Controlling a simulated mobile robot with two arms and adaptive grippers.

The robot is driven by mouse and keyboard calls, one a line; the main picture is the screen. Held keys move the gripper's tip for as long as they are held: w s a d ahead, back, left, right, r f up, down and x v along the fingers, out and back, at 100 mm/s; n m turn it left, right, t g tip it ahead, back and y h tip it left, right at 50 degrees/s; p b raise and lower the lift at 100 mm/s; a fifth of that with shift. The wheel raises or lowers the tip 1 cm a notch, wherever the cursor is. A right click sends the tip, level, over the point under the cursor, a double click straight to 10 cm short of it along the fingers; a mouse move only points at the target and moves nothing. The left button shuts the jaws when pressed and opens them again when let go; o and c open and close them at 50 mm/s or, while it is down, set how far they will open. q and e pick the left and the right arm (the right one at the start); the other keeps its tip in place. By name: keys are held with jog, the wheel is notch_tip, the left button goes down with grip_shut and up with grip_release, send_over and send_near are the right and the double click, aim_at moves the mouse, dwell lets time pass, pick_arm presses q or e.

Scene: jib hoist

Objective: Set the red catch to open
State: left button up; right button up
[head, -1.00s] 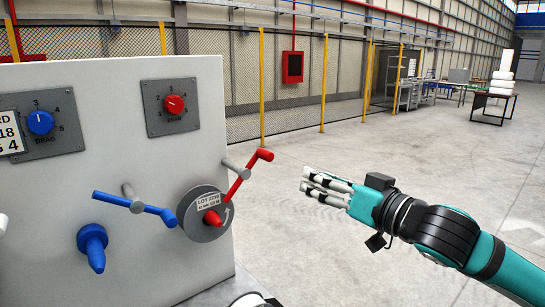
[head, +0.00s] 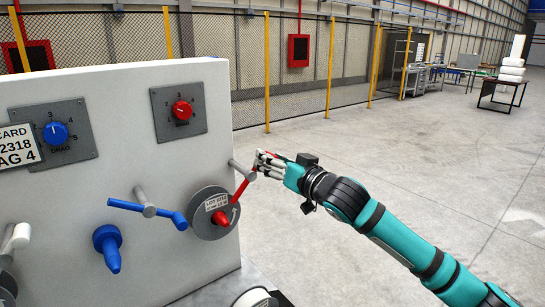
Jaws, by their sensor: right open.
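The red catch (head: 242,188) is a red lever on a grey pivot pin (head: 238,168) at the right edge of the grey panel (head: 70,210). Its lower end lies at the round grey disc (head: 199,220), which has a red handle and a white label. My right gripper (head: 259,165) is open at the catch's upper end, and its fingers hide that end. I cannot tell whether the fingers touch it. My left gripper is not in view.
A blue lever (head: 140,206) and a blue handle (head: 108,245) sit left of the disc. A red dial (head: 182,110) and a blue dial (head: 57,132) are higher on the panel.

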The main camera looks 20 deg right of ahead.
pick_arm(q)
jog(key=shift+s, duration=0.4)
pick_arm(e)
grip_shut()
